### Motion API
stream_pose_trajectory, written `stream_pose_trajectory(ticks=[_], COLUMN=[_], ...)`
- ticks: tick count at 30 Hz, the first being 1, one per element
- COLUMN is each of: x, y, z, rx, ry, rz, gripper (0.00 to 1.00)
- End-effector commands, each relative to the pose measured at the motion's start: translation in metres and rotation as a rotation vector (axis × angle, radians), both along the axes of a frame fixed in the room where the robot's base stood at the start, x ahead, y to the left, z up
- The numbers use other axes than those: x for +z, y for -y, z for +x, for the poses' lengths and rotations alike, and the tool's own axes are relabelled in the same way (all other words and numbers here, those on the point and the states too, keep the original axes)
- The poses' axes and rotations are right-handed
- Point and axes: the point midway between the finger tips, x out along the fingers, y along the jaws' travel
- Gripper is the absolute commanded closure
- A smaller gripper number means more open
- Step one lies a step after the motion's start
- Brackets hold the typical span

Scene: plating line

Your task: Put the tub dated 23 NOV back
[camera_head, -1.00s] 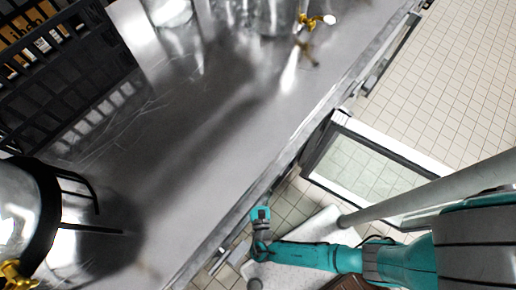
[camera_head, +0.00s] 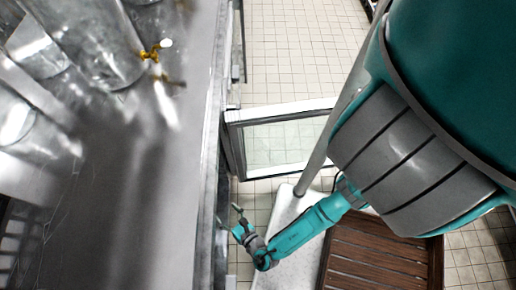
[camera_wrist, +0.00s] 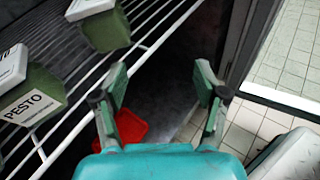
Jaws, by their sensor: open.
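My gripper (camera_wrist: 160,85) is open, with nothing between its fingers in the wrist view. In the head view my gripper (camera_head: 239,218) is low beside the counter's edge, near the open glass door. In the wrist view a green tub with a white lid, labelled PESTO (camera_wrist: 36,98), stands on a white wire shelf (camera_wrist: 143,46) at the left. A second green tub (camera_wrist: 104,30) with a white lid stands farther along that shelf. I cannot read a date on either, so I cannot tell which is the 23 NOV tub. The fingers are right of both tubs, apart from them.
A red object (camera_wrist: 131,127) lies below, partly hidden by my gripper. The open glass door (camera_head: 278,143) stands out from the steel counter (camera_head: 150,200). A brown slatted crate (camera_head: 378,255) stands right of my arm. The tiled floor (camera_head: 300,45) beyond the door is clear.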

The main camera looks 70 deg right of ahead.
Motion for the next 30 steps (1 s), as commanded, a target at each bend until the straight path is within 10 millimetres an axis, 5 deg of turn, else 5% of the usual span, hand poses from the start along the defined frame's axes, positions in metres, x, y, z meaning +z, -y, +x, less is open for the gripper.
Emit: stream_pose_trajectory(ticks=[1,4,11,17,21,27,30], x=[-0.008,-0.019,0.007,0.094,0.185,0.307,0.344], y=[0.024,0.045,0.042,0.007,-0.011,-0.011,-0.006], z=[-0.018,-0.052,-0.126,-0.157,-0.157,-0.147,-0.144], rx=[-0.052,-0.147,-0.391,-0.585,-0.677,-0.698,-0.682], ry=[-0.045,-0.106,-0.108,0.056,0.261,0.575,0.678], rz=[0.111,0.375,1.03,1.627,2.038,2.475,2.592], gripper=[0.28,0.28,0.28,0.28,0.28,0.28,0.28])
